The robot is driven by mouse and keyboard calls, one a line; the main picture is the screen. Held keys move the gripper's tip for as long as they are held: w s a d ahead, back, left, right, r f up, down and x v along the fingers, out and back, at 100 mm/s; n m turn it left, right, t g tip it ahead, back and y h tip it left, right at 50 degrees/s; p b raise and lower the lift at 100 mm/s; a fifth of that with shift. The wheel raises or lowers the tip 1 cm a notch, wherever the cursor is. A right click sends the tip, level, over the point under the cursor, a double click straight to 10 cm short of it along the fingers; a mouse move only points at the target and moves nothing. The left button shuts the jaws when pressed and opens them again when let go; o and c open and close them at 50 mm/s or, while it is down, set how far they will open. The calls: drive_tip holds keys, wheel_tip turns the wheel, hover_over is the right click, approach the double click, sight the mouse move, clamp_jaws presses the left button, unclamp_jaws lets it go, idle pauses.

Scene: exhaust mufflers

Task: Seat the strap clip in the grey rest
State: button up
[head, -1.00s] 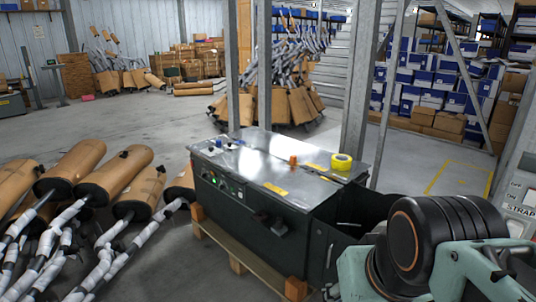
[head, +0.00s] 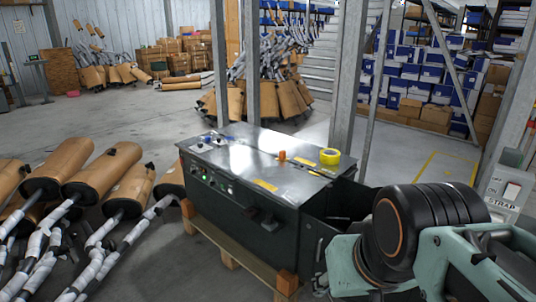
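I cannot make out a strap clip or a grey rest for certain in the head view. My arm's green and black links fill the lower right. My gripper is not in view.
The machine stands on a wooden pallet (head: 231,262). Several wrapped mufflers (head: 104,172) lie at the left with their pipes toward me. Steel posts (head: 343,75) rise behind the machine. The floor (head: 125,122) at the back left is largely clear.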

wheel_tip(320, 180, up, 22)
drive_tip(key=p, duration=2.1)
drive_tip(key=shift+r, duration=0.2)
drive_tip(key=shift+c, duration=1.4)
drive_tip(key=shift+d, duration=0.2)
